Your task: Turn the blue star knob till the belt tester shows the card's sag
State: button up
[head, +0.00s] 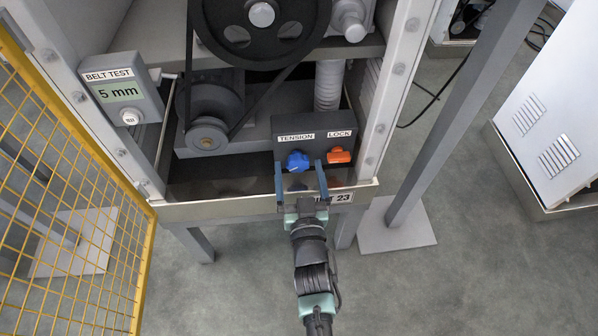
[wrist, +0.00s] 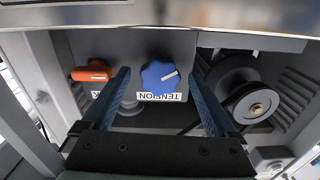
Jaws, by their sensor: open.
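The blue star knob (head: 298,160) sits on a dark panel under the TENSION label. It also shows in the wrist view (wrist: 160,78), upside down, with a white pointer line on it. My gripper (head: 300,178) is open, its two blue fingers pointing at the panel just in front of the knob. In the wrist view the gripper (wrist: 158,82) has the knob between its fingertips, with gaps on both sides; contact is not seen. The belt tester (head: 122,90), marked BELT TEST, reads 5 mm. I cannot make out a sag card in either view.
An orange LOCK knob (head: 339,155) sits close to the right of the blue knob. The belt and pulleys (head: 208,135) lie to the left and above. A yellow mesh door (head: 70,180) stands open at left. A grey post (head: 440,120) stands at right.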

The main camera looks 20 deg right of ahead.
jog(key=shift+w, duration=0.15)
jog(key=c, duration=1.4)
jog(key=shift+o, duration=0.2)
jog(key=shift+n, duration=0.4)
jog(key=n+b, duration=0.1)
jog(key=n, duration=0.2)
jog(key=shift+n, duration=0.3)
jog(key=shift+d+n+b, duration=0.1)
jog(key=shift+n+b, duration=0.4)
jog(key=shift+n, duration=1.4)
